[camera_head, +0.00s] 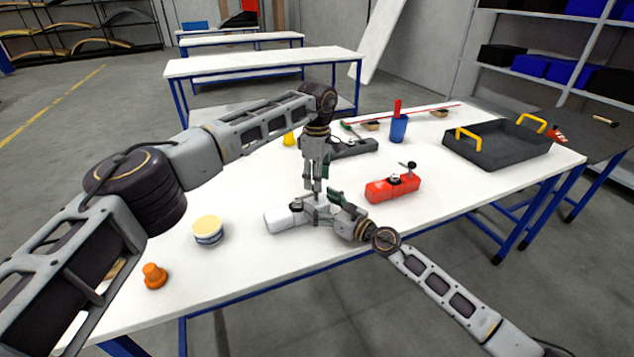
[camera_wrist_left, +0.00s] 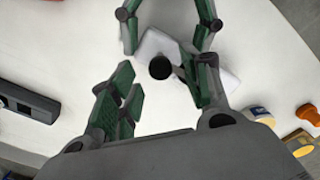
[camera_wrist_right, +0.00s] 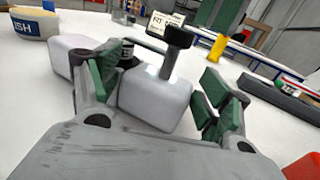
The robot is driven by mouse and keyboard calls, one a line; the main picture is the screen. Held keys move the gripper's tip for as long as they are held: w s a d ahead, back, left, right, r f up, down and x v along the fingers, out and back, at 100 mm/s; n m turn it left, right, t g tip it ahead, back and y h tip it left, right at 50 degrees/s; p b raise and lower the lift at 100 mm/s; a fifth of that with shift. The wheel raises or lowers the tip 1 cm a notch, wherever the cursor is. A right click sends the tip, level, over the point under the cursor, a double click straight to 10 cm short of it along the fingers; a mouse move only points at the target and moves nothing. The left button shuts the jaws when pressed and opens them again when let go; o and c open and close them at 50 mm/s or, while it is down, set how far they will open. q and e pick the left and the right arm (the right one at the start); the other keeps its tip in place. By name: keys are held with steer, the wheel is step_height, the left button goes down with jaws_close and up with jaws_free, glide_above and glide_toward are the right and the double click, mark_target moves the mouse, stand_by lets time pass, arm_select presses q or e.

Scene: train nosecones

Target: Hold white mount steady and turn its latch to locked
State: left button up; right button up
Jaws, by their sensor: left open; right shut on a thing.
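The white mount (camera_head: 282,219) lies on the table near its front edge, with a dark disc (camera_wrist_right: 127,52) on top. Its latch (camera_wrist_right: 168,62) is a grey post with a black tip, standing up; the tip also shows in the left wrist view (camera_wrist_left: 160,67). My right gripper (camera_wrist_right: 160,95) is shut on the mount's body, a finger on each side. My left gripper (camera_head: 315,190) points down from above the mount. It is open, and in its wrist view (camera_wrist_left: 160,90) the black tip lies between its fingers. Contact with the tip cannot be told.
A red mount (camera_head: 392,189) stands to the right and a dark grey one (camera_head: 352,148) behind. A blue cup (camera_head: 398,130) and a black tray with yellow handles (camera_head: 497,150) are farther right. A tub (camera_head: 208,230) and an orange cone (camera_head: 154,277) stand to the left.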

arm_select(q)
step_height(320, 180, up, 10)
stand_by(0.5)
steer(key=shift+f, duration=0.1)
arm_select(e)
steer(key=o, duration=1.1)
steer(key=shift+o, duration=0.2)
steer(key=shift+s, duration=0.1)
steer(key=shift+v, duration=5.95)
steer(key=shift+r, duration=0.15)
